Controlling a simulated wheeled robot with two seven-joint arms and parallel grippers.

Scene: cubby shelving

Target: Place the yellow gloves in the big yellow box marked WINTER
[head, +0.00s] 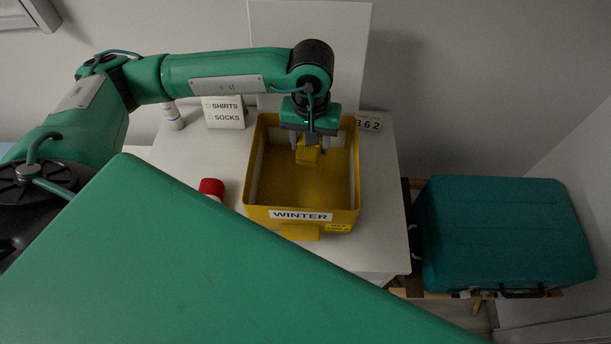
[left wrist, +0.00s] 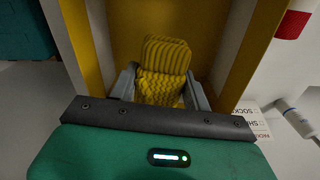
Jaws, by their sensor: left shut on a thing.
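The big yellow box (head: 353,190) marked WINTER stands open on a white table. My left gripper (head: 308,146) points down over the inside of the box, towards its back. It is shut on the yellow gloves (head: 307,156), a small ribbed yellow bundle. In the left wrist view the gloves (left wrist: 163,72) sit between the two grey fingers (left wrist: 160,90), with the box's yellow walls (left wrist: 235,30) around them. I cannot tell whether the gloves touch the box floor. My right gripper is not in view.
A teal suitcase (head: 505,235) lies to the right. My green arm hides the front left.

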